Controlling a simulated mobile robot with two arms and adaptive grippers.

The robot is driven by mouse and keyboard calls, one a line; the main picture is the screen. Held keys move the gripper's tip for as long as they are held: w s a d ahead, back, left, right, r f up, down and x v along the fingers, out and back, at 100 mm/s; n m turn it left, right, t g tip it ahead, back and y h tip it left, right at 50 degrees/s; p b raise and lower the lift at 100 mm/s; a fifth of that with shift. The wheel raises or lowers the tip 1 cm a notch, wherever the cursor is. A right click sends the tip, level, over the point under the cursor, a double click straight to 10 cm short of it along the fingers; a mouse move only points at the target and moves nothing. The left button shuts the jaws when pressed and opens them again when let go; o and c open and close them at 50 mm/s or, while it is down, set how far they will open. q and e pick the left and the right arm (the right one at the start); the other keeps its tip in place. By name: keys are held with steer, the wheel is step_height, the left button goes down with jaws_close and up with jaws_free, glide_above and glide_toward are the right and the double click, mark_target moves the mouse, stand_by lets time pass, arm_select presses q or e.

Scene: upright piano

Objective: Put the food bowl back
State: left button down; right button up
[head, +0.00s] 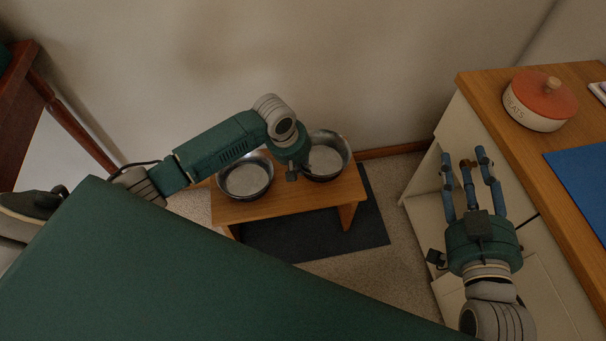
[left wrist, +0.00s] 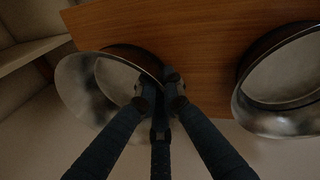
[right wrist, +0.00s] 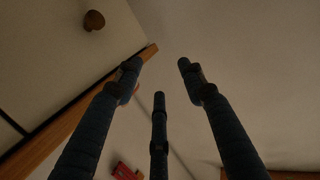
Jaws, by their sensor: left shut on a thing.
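Two metal bowls are at a low wooden stand (head: 285,207) by the wall. My left gripper (head: 296,170) is at the right-hand bowl (head: 331,145), and its hand hides part of that bowl. In the left wrist view the fingers (left wrist: 160,85) are shut on the rim of this bowl (left wrist: 80,95), which overlaps the stand's edge. I cannot tell whether it rests on the stand or hangs just above it. The other bowl (head: 246,178) is at the stand's left side. I cannot tell which one is the food bowl. My right gripper (head: 465,158) is open and empty, beside the cabinet.
A dark mat (head: 370,215) lies under the stand. A cabinet with a wooden top (head: 490,95) stands at the right, with a red-lidded treats jar (head: 540,100) and a blue mat (head: 585,175) on it. A reddish-brown wooden piece (head: 25,100) is at the far left.

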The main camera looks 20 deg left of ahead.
mark_target(306, 179)
arm_select(q)
step_height(306, 179, down, 3)
steer(key=shift+f+b, duration=0.2)
steer(key=shift+b, duration=0.55)
arm_select(e)
step_height(306, 179, up, 8)
steer(key=a+t+y, duration=0.1)
steer(key=t, duration=0.3)
steer(key=shift+r, duration=0.25)
steer(key=shift+s+f, duration=0.1)
arm_select(q)
steer(key=c, duration=2.3)
jaws_free()
steer(key=shift+f, duration=0.15)
steer(key=o, duration=0.4)
arm_select(e)
steer(key=shift+f, duration=0.15)
